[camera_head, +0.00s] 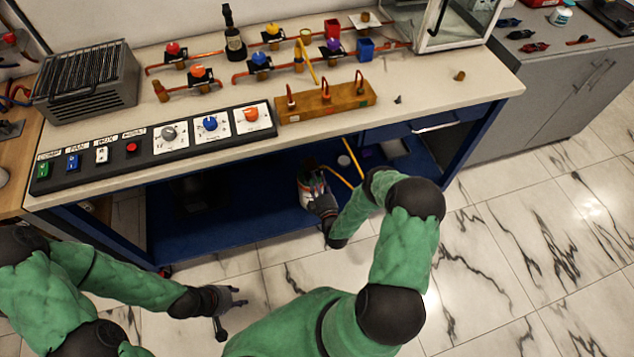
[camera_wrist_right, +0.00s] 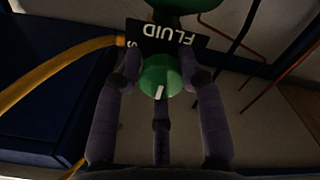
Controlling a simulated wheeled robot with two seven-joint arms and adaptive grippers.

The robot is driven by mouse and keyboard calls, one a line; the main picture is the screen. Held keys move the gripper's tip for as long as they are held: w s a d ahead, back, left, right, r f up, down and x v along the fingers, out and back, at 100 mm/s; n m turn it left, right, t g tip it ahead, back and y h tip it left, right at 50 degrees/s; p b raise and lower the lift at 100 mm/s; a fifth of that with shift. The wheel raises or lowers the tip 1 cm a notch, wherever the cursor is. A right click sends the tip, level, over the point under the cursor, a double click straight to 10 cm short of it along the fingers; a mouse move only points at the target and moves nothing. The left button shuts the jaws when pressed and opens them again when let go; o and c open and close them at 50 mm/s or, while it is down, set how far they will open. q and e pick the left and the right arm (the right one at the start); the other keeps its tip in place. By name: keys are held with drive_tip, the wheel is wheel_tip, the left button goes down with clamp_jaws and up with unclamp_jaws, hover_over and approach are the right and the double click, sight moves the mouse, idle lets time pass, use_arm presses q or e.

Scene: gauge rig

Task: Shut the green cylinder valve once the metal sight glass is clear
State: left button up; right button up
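A round green valve knob (camera_wrist_right: 160,76) with a white mark shows in the right wrist view, below a black label reading "FLUID" upside down. My right gripper (camera_wrist_right: 161,80) has its fingers around the knob; whether they press on it I cannot tell. In the head view my right gripper (camera_head: 318,198) reaches under the bench beside a small whitish cylinder top (camera_head: 308,178), mostly hidden. My left gripper (camera_head: 226,303) is open and empty, low over the floor at the front. I cannot tell which bench fitting is the metal sight glass, nor whether it is clear.
A yellow hose (camera_wrist_right: 55,75) runs left of the knob. The blue lower shelf (camera_head: 240,225) has free room. Marble floor lies open at right.

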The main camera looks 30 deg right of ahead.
drive_tip(key=shift+s+f+m, duration=0.1)
drive_tip(key=shift+f+m, duration=0.1)
drive_tip(key=shift+m, duration=0.4)
drive_tip(key=m, duration=0.2)
drive_tip(key=shift+f+m, duration=0.1)
drive_tip(key=shift+m, duration=0.2)
drive_tip(key=m, duration=0.5)
drive_tip(key=shift+a+m, duration=0.1)
drive_tip(key=shift+m, duration=0.2)
drive_tip(key=shift+s+a+m, duration=0.1)
drive_tip(key=shift+a+m, duration=0.05)
drive_tip(key=shift+m, duration=2)
drive_tip(key=shift+a+m, duration=0.1)
drive_tip(key=shift+m, duration=2.05)
drive_tip(key=shift+a+f, duration=0.1)
drive_tip(key=o, duration=1.1)
drive_tip(key=shift+r, duration=0.2)
